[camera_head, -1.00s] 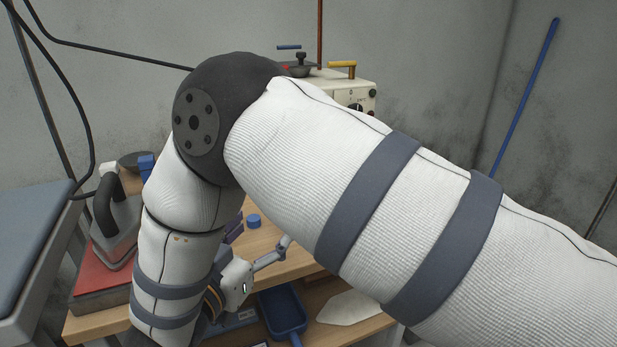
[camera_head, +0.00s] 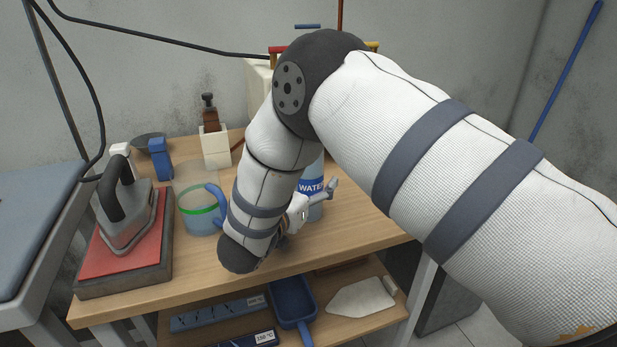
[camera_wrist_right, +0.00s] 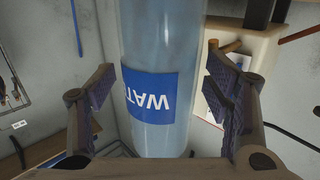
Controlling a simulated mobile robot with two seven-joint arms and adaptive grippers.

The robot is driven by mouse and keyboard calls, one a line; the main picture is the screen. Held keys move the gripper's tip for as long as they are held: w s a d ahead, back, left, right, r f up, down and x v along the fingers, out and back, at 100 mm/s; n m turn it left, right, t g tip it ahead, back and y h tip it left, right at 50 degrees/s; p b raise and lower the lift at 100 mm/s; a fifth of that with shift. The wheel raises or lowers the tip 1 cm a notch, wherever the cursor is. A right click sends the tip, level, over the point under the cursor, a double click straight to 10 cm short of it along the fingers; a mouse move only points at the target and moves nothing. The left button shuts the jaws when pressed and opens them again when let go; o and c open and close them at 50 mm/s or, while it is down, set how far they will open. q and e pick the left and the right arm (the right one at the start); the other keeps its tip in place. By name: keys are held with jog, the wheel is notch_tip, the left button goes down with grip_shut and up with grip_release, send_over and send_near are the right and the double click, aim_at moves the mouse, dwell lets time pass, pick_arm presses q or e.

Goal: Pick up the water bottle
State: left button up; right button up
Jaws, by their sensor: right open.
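The water bottle (camera_head: 312,186) is clear with a blue "WATER" label and stands on the wooden table, partly hidden behind my right forearm in the head view. In the right wrist view the bottle (camera_wrist_right: 160,60) lies between the two fingers of my right gripper (camera_wrist_right: 160,105). The gripper is open, with a finger on each side of the bottle and a visible gap on both sides. In the head view the right gripper (camera_head: 318,200) is at the bottle, with one finger showing on its right. My left gripper is not in view.
A clear jug (camera_head: 200,218) with a green band stands left of my forearm. A grey iron (camera_head: 128,225) rests on a red pad at the left. A lower shelf holds a blue dustpan (camera_head: 293,300) and a white flat piece (camera_head: 352,298). The table's right part is clear.

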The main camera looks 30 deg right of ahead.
grip_shut()
jog(key=shift+r, duration=0.15)
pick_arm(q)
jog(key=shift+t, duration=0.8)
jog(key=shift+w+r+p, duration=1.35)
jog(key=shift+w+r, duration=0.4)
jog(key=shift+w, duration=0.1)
pick_arm(e)
jog(key=s+a+r, duration=0.7)
jog(key=s+r, duration=0.4)
jog(key=r, duration=0.1)
jog(key=shift+s+a+r, duration=0.2)
jog(key=shift+s+r, duration=0.1)
jog(key=shift+r, duration=0.1)
